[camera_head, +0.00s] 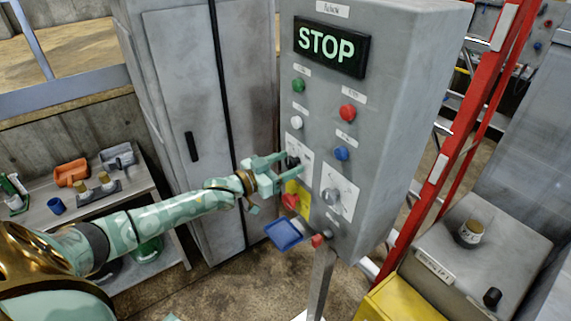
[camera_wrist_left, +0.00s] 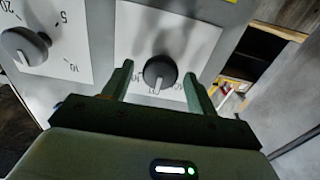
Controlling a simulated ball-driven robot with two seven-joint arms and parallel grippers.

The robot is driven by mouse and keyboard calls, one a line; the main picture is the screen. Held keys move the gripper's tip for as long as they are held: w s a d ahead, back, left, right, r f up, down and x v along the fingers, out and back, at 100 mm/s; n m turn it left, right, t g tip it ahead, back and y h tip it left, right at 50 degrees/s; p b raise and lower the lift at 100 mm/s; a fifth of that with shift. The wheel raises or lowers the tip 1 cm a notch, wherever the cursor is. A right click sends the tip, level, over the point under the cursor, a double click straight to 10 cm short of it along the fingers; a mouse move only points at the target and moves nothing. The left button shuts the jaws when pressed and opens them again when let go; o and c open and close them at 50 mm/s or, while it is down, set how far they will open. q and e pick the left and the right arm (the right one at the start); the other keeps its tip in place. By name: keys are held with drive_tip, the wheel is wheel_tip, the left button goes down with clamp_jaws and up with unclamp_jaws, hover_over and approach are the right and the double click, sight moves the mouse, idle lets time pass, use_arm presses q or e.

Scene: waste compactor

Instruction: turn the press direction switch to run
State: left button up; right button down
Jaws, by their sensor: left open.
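The press direction switch is a dark round knob (camera_head: 292,161) on a white plate on the grey control panel (camera_head: 385,110). In the left wrist view the knob (camera_wrist_left: 160,72) has a pale pointer line aimed toward the bottom of the picture. My left gripper (camera_head: 294,164) is open at the plate. In the wrist view its two fingers (camera_wrist_left: 158,82) show on either side of the knob, apart from it. How deep they reach around it is hard to tell. The plate's lettering is partly hidden. My right gripper is not in view.
A second grey knob (camera_head: 332,196) with a scale sits to the lower right. A red ladder frame (camera_head: 455,140) stands at the right.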

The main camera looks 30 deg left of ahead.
use_arm(q)
drive_tip(key=c, duration=1)
drive_tip(key=shift+o, duration=0.2)
drive_tip(key=shift+m, duration=0.3)
drive_tip(key=m, duration=0.9)
drive_tip(key=shift+s+d+f, duration=0.1)
drive_tip(key=shift+d, duration=0.05)
drive_tip(key=shift+m, duration=0.4)
drive_tip(key=o, duration=1)
drive_tip(key=shift+c, duration=0.2)
